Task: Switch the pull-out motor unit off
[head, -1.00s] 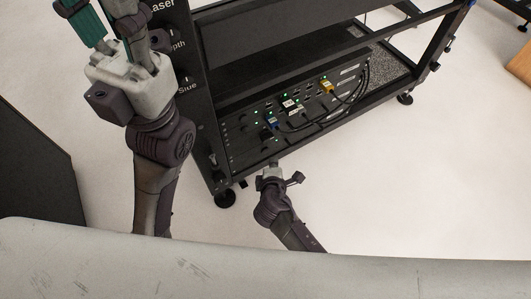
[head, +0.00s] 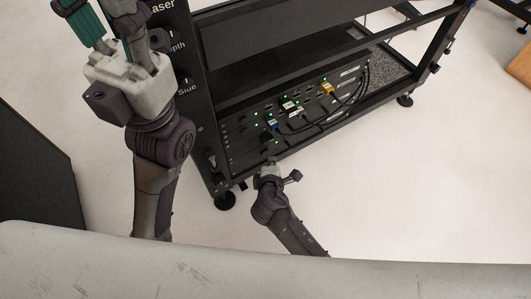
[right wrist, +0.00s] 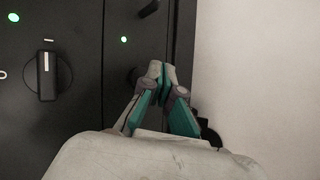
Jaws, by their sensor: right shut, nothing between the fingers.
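The motor unit looks to be the black panel (head: 243,140) low in the rack, with green lights, knobs, sockets and plugged cables. In the right wrist view a black rotary knob (right wrist: 47,76) with a pale pointer line standing upright is on the panel at the left. My right gripper (head: 269,161) is in front of the rack's lower edge. My left gripper (head: 95,25) is upper left, fingertips cut off.
A black labelled post (head: 185,105) of the rack stands beside the left arm. A dark box-like thing (head: 35,165) is at far left. The pale floor (head: 400,190) is clear on the right.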

